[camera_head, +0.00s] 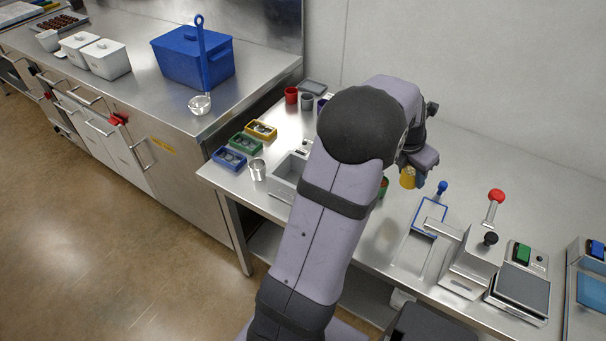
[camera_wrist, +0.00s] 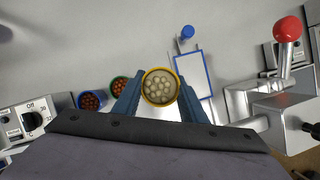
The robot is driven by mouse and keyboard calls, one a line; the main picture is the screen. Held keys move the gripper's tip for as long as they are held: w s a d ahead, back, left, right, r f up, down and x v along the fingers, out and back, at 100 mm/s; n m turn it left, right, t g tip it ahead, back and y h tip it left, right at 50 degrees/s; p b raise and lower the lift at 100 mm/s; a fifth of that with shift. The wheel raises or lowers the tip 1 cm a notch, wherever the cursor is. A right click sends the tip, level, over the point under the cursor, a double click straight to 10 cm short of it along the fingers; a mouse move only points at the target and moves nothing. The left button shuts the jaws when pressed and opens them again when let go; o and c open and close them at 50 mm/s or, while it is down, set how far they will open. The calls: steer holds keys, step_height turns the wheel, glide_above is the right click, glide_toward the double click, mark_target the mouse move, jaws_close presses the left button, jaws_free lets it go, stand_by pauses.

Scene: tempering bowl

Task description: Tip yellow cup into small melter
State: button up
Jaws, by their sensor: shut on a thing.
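The yellow cup (camera_head: 407,179) is held upright in my gripper (camera_head: 418,164), above the right part of the steel bench. In the wrist view the yellow cup (camera_wrist: 160,87) is seen from above with pale round pieces inside. The two blue fingers of my gripper (camera_wrist: 159,97) are shut on its sides. A steel box (camera_head: 288,171), which looks like the small melter, stands left of my arm and is partly hidden by it. A unit with an "Off" dial (camera_wrist: 33,119) shows at the left of the wrist view; its opening is not visible there.
A green cup (camera_wrist: 119,86) and a blue cup (camera_wrist: 91,101) with reddish pieces stand left of the yellow cup. A blue-edged pad (camera_wrist: 192,73) and a red-knobbed lever machine (camera_head: 474,255) are to the right. A metal cup (camera_head: 257,170) stands near the steel box.

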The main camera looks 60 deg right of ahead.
stand_by(0.6)
steer(key=w+a+m+p, duration=0.1)
steer(key=w+m+p, duration=0.1)
steer(key=w+p, duration=0.3)
steer(key=w+a+r+m+g+y+p, duration=0.1)
steer(key=w+p, duration=0.4)
steer(key=w, duration=0.6)
steer(key=w+a+m+g+y+p, duration=0.1)
steer(key=w+a+m+p, duration=0.1)
steer(key=w+m+p, duration=0.3)
steer(key=shift+w+a+r, duration=0.1)
steer(key=shift+w+a, duration=0.1)
steer(key=shift+w, duration=0.55)
steer(key=shift+w+a+r, duration=0.1)
steer(key=shift+w+a, duration=0.05)
steer(key=shift+w, duration=0.55)
steer(key=w+a+m+y+p, duration=0.1)
steer(key=w+a+m+p, duration=0.3)
steer(key=w+a, duration=0.1)
steer(key=shift+w+a+f+g, duration=0.3)
steer(key=shift+w+a, duration=0.1)
steer(key=shift+w, duration=0.45)
steer(key=shift+s+r+t+p, duration=0.1)
steer(key=shift+r+t+p, duration=0.35)
steer(key=shift+p, duration=1)
steer(key=shift+f+t, duration=0.2)
steer(key=shift+t, duration=0.15)
